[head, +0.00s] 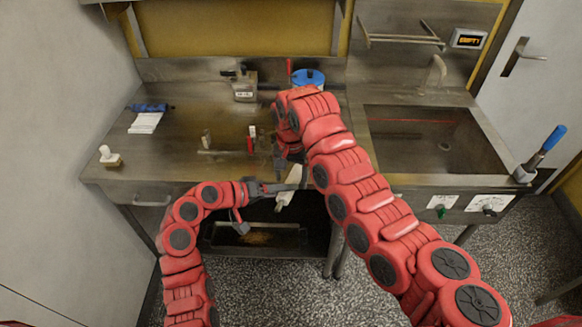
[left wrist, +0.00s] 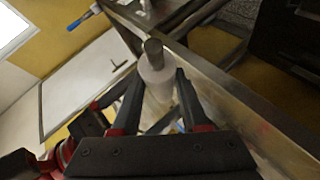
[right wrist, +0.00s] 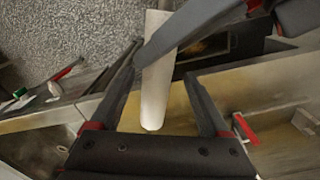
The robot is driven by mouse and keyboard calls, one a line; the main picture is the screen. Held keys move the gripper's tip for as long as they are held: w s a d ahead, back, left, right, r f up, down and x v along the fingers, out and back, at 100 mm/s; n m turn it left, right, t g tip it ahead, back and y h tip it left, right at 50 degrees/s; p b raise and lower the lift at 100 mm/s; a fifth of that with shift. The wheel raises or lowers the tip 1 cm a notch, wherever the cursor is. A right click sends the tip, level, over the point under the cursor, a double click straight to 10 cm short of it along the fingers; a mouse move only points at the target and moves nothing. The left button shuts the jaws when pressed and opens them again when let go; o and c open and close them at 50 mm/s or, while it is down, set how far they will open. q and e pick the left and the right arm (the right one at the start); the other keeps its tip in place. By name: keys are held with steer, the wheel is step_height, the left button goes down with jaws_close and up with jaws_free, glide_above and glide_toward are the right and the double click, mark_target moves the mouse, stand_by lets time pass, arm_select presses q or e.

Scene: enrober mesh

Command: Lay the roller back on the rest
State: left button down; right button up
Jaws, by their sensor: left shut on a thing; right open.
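The roller is a pale, whitish cylinder (head: 289,188) at the counter's front edge, tilted in the head view. My left gripper (head: 268,188) is shut on it. In the left wrist view the roller (left wrist: 155,72) sits between the fingers with its grey end showing. My right gripper (head: 281,168) is open above the counter's edge. In the right wrist view the roller (right wrist: 156,95) reaches between the open right fingers, and a left finger crosses it. I cannot tell whether the right fingers touch it. A low bar with small uprights (head: 226,153) lies on the counter; I cannot tell if it is the rest.
A steel counter (head: 180,120) has free room at left. A blue-lidded tub (head: 308,78), a small metal device (head: 244,88) and a brush (head: 110,157) stand on it. A sink (head: 435,140) is at right. A shelf tray (head: 255,237) is below.

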steer(key=shift+f, duration=0.3)
arm_select(q)
steer(key=shift+d, duration=0.1)
arm_select(e)
steer(key=shift+a, duration=0.1)
jaws_close()
arm_select(q)
steer(key=shift+c, duration=1.7)
jaws_free()
